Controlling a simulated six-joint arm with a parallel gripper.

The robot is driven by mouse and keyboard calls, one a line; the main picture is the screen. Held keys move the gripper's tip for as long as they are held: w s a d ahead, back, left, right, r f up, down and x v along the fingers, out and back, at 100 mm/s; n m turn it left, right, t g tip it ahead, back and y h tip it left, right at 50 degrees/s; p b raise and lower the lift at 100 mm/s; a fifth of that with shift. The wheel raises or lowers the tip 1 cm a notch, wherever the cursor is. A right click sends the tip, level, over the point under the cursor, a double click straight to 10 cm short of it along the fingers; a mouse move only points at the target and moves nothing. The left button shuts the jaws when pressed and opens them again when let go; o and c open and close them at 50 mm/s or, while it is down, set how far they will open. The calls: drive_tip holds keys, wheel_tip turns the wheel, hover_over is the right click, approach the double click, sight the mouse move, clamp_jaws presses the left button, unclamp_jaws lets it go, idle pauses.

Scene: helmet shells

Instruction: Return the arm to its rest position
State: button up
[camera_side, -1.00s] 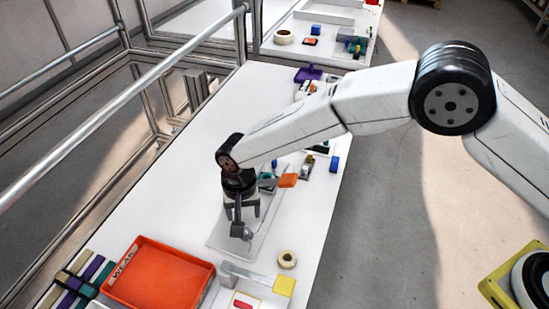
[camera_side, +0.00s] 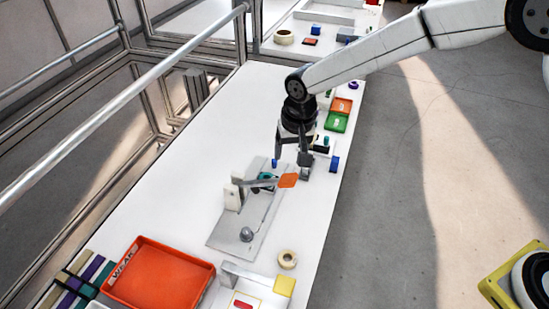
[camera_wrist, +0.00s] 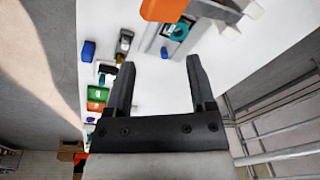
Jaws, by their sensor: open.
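My gripper (camera_side: 291,162) is open and empty in the side view. It hangs pointing down above the right part of the white table, beyond the grey fixture plate. The grey fixture plate (camera_side: 228,236) carries a light upright block (camera_side: 233,197), a lever with an orange end (camera_side: 288,180) and a grey knob (camera_side: 246,234). The orange end also shows at the top of the wrist view (camera_wrist: 163,8).
A blue block (camera_side: 334,164) and green and orange bins (camera_side: 337,122) line the table's right edge. An orange tray (camera_side: 160,275), a tape roll (camera_side: 288,259) and a yellow-ended fixture (camera_side: 284,286) are at the front. The table's left middle is clear. A metal rail runs along the left.

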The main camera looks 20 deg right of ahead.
drive_tip(key=s+d+r+n+t, duration=0.1)
drive_tip(key=s+d+r+n, duration=0.1)
drive_tip(key=s+d, duration=1.7)
drive_tip(key=d, duration=0.2)
drive_tip(key=shift+s+d+r+h, duration=0.25)
drive_tip(key=shift+s+d+h, duration=0.05)
